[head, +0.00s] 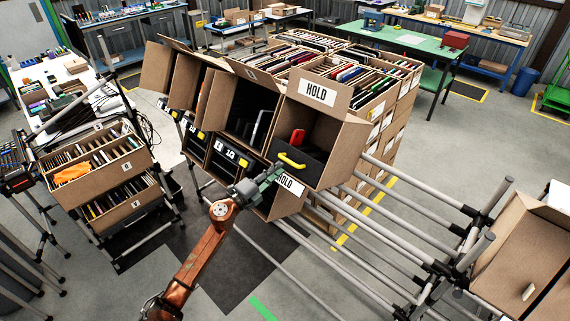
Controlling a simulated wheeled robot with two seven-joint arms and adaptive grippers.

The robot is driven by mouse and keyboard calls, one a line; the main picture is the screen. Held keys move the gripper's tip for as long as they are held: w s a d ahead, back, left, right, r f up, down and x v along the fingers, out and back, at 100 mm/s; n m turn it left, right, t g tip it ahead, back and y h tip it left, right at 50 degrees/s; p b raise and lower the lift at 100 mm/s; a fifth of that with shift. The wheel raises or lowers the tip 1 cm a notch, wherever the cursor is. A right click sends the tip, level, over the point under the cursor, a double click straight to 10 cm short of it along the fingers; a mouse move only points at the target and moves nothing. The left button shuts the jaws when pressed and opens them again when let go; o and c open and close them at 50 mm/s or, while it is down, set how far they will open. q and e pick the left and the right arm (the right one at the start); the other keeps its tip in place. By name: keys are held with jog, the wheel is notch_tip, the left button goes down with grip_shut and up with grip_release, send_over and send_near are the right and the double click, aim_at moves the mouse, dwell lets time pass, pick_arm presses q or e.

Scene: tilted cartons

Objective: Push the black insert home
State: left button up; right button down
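A black insert (309,170) with a yellow handle (291,160) sits low in the mouth of the tilted HOLD carton (341,150). A red item (298,136) shows above it inside the carton. My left gripper (271,175), on the orange arm, is just left of and below the insert, in front of the lower carton with a second HOLD label (290,185). The view does not show whether its fingers are open or whether they touch the insert. How deep the insert sits cannot be told. My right gripper is not in view.
More tilted cartons stand left of the HOLD carton, including an open one (249,105) with dark contents. Grey rack tubes (420,222) run to the right. Filled cartons (108,168) stand on a rack at the left. Another carton (522,262) is at the right edge.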

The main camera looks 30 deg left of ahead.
pick_arm(q)
jog(key=v, duration=0.5)
jog(key=shift+s, duration=0.3)
